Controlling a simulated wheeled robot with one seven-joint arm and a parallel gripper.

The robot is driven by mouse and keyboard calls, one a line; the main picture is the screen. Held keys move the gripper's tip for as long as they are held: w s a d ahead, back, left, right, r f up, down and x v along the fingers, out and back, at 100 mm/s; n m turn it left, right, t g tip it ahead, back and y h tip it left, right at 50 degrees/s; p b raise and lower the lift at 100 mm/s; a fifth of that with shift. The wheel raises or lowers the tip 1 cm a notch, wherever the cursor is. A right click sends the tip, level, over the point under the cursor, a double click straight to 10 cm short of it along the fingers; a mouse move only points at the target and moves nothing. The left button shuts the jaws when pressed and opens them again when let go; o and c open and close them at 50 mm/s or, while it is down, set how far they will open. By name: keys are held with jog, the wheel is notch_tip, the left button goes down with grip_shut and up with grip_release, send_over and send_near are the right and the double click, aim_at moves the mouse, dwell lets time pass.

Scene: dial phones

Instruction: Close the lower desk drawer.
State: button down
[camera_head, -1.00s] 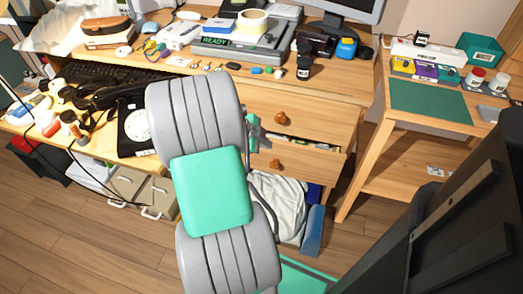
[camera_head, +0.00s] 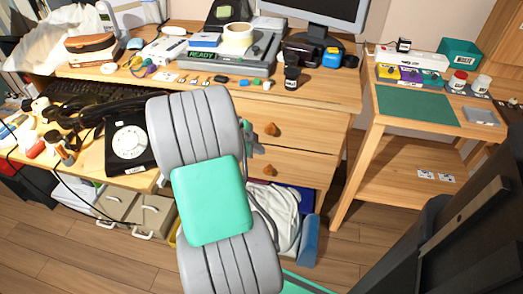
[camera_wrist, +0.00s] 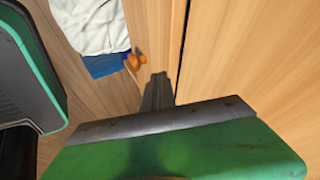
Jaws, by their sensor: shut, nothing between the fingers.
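The lower desk drawer (camera_head: 300,166) has a light wood front with a round orange-brown knob (camera_head: 271,170). Its front looks flush with the upper drawer (camera_head: 310,131), and no opening shows above it. In the wrist view the lower drawer front (camera_wrist: 157,30) lies left of a thin dark seam, with its knob (camera_wrist: 135,61) near the finger ends. My gripper (camera_wrist: 158,88) is shut and empty, its tips at or very near the drawer front; contact is unclear. In the head view my gripper (camera_head: 249,150) is mostly hidden behind my arm.
White cloth (camera_head: 275,212) and a blue item (camera_head: 308,240) sit below the drawer. A side table (camera_head: 415,105) stands to the right. A black dial phone (camera_head: 131,142) is on the desk left of my arm. Open floor (camera_head: 350,245) lies in front.

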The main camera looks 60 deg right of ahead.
jog(key=s+a+r+g+p, duration=0.1)
jog(key=a+r+p, duration=1)
jog(key=r+p, duration=0.3)
jog(key=w+d+f+t, duration=0.1)
jog(key=w+d+f, duration=0.1)
jog(key=d+f, duration=0.9)
notch_tip(320, 180, down, 3)
jog(key=shift+f, duration=0.1)
